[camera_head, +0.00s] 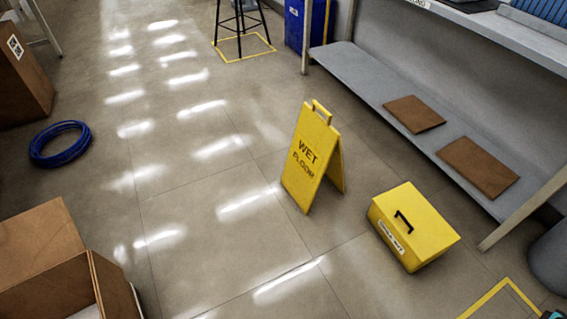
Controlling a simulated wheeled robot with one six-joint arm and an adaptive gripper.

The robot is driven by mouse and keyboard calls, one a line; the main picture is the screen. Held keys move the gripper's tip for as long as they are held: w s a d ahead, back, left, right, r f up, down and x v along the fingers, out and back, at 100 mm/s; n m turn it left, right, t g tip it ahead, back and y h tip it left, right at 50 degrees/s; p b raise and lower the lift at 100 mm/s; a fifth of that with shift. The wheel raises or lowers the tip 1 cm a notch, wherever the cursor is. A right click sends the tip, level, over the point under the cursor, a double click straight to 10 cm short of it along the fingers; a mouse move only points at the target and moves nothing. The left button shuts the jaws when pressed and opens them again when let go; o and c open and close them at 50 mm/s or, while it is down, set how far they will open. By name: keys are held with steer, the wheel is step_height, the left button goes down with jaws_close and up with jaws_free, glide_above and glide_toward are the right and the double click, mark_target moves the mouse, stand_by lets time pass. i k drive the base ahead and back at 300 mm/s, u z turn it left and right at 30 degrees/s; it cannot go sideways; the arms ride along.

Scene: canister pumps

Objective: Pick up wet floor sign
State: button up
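The yellow wet floor sign (312,158) stands upright on the tiled floor near the middle of the head view. It is an A-frame with its two panels spread, dark "WET FLOOR" lettering on the front panel and a handle at the top. Nothing touches it. My gripper does not show in this view.
A yellow toolbox (412,226) with a black handle sits right of the sign. A workbench (345,72) with a low shelf runs along the right. Cardboard boxes (40,245) stand at lower left, with a coiled blue hose (60,144) beyond. Floor left of the sign is clear.

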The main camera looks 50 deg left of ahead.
mark_target(315, 151)
steer(key=u, duration=2.2)
steer(key=i, duration=1.25)
steer(key=z, duration=0.3)
